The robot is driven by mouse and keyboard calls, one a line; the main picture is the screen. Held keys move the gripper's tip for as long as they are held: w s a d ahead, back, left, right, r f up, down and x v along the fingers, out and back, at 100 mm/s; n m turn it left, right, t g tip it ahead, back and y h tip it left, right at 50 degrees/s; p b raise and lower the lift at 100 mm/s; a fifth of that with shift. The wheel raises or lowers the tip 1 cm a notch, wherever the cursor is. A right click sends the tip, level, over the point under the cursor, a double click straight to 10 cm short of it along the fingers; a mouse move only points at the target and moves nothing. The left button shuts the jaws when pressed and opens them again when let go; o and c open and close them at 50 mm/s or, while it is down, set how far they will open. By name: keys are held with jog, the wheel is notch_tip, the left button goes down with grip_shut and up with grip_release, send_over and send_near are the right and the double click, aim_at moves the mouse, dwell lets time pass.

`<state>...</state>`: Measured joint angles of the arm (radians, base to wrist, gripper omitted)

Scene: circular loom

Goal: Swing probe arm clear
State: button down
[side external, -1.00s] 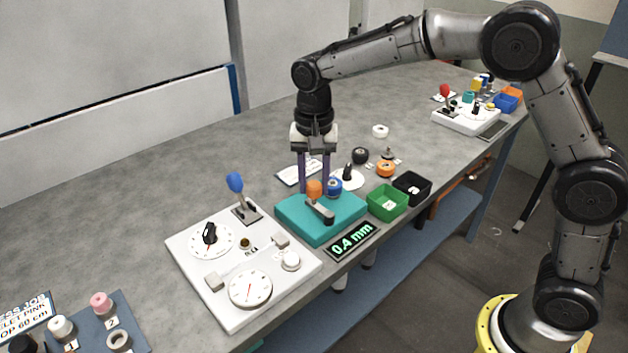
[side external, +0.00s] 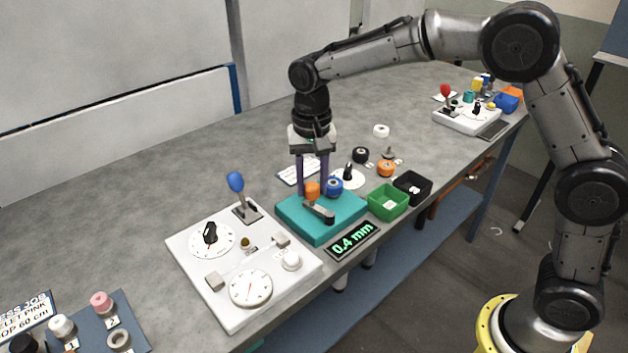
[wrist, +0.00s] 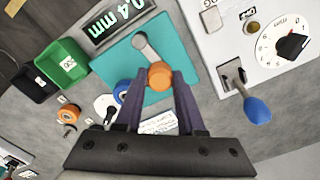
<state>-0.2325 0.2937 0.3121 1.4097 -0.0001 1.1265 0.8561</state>
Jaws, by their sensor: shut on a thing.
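The probe arm (side external: 320,212) is a short grey bar on top of a teal base block (side external: 340,228), with an orange knob (side external: 312,190) at one end. My gripper (side external: 311,187) points down over the block with its purple fingers at the knob. In the wrist view, the orange knob (wrist: 160,75) sits between the fingertips, and my gripper is shut on it. The grey bar (wrist: 146,48) runs from the knob toward the display. A blue round part (side external: 334,187) sits close beside the knob. The display (side external: 353,241) in front of the block reads 0.4 mm.
A white panel (side external: 205,285) with dials and a blue-handled lever (side external: 237,184) stands left of the block. Green (side external: 388,203) and black (side external: 412,188) bins stand at its right. Spools (side external: 386,168) lie behind. The table at back left is clear.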

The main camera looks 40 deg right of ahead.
jog(key=n, duration=0.1)
jog(key=a+n, duration=0.1)
jog(key=n, duration=0.1)
jog(key=shift+s+a+r, duration=0.1)
jog(key=shift+s+a, duration=0.05)
jog(key=shift+s+a+n, duration=0.2)
jog(key=shift+a+n, duration=0.05)
jog(key=shift+n, duration=0.55)
jog(key=shift+s+a+n, duration=0.15)
jog(key=shift+a+n, duration=0.1)
jog(key=shift+n, duration=0.55)
jog(key=c, duration=0.5)
grip_release()
notch_tip(320, 180, up, 14)
